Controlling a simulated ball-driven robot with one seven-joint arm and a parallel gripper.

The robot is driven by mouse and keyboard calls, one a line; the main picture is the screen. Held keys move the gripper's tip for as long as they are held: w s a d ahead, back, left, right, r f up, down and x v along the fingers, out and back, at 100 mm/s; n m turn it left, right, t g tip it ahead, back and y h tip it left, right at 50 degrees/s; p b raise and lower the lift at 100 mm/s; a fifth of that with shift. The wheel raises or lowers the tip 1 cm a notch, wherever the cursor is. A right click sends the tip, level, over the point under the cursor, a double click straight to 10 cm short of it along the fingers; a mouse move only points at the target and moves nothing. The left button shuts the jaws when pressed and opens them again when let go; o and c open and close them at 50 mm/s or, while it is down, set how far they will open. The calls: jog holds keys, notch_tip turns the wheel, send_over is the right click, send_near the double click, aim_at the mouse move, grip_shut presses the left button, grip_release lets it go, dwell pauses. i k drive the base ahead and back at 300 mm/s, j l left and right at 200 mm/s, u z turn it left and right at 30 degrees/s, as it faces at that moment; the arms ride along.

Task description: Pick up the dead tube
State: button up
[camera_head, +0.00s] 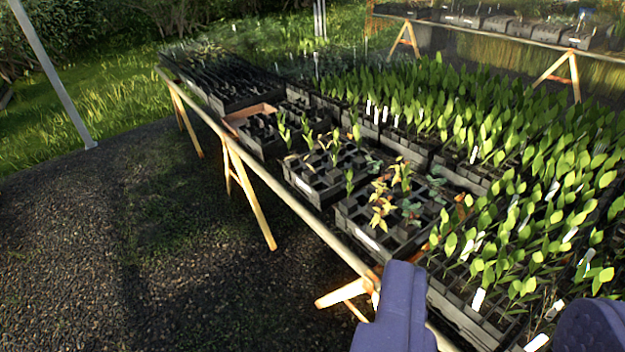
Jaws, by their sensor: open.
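A yellow-brown, withered seedling (381,207) stands in a black tube tray (358,228) near the front edge of the bench. More yellowed leaves show just behind it, and I cannot tell whether they belong to the same tube. The tube's own body is hidden in the tray. My gripper (500,295) shows at the bottom right with two dark blue fingers set wide apart. It is open, nothing shows held in it, and it is nearer to me than the seedling, to its lower right.
Dense trays of green seedlings (500,235) fill the bench's right side. Another sparse tray (305,185) stands left of the withered seedling. The bench's wooden front rail (290,207) and trestle legs (252,200) border open gravel (130,270) on the left.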

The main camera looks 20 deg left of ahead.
aim_at(310, 174)
jog(key=i+j+z, duration=0.1)
jog(key=i+j, duration=0.7)
jog(key=i+j+z, duration=0.15)
jog(key=i+j, duration=0.25)
jog(key=i+j+z, duration=0.1)
jog(key=i+j, duration=0.65)
jog(key=j, duration=0.2)
jog(key=i+j+z, duration=0.15)
jog(key=i+j, duration=0.2)
jog(key=j, duration=0.15)
jog(key=i+j+z, duration=0.1)
jog(key=i+j, duration=0.25)
jog(key=j, duration=0.15)
